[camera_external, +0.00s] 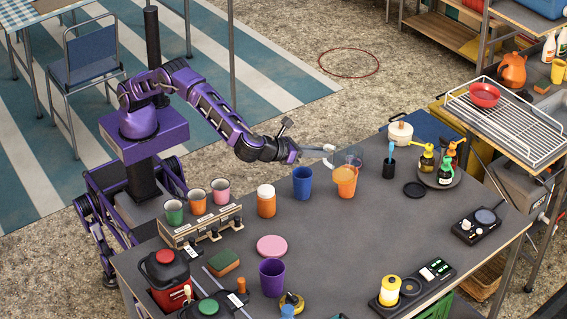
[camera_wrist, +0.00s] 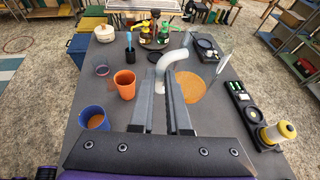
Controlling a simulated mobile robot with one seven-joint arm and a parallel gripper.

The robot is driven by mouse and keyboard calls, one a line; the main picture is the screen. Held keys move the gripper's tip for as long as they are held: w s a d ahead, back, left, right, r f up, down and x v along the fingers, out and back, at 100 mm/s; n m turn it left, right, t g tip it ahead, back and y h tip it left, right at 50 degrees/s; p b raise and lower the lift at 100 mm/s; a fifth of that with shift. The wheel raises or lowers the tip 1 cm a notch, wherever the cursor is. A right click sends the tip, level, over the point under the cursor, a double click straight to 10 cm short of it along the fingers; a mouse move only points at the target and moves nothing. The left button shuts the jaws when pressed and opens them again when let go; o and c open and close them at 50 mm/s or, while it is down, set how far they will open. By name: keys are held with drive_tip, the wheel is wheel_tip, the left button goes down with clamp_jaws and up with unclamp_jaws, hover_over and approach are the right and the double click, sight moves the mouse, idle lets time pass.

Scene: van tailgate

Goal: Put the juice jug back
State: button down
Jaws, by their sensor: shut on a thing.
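My gripper (camera_external: 328,152) is over the table's far side. In the wrist view my gripper (camera_wrist: 163,85) is shut on the pale grey curved handle of the clear juice jug (camera_wrist: 176,60). The jug's walls are hard to see; a round orange juice surface shows through them, right of the fingers.
A blue cup (camera_external: 303,184) with orange-brown inside stands left of the orange cup. A clear pink-rimmed cup (camera_wrist: 100,66) stands nearby. A tray of pump bottles (camera_external: 439,180), a blue-handled brush holder (camera_external: 389,169) and a cream pot (camera_external: 400,134) are at the far side.

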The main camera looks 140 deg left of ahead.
drive_tip(key=f, duration=0.7)
drive_tip(key=d+f, duration=0.1)
drive_tip(key=f, duration=0.6)
drive_tip(key=d+f, duration=0.1)
drive_tip(key=f, duration=0.6)
drive_tip(key=shift+s+d, duration=0.2)
drive_tip(key=shift+f, duration=0.2)
drive_tip(key=c, duration=0.9)
unclamp_jaws()
drive_tip(key=shift+r, duration=0.15)
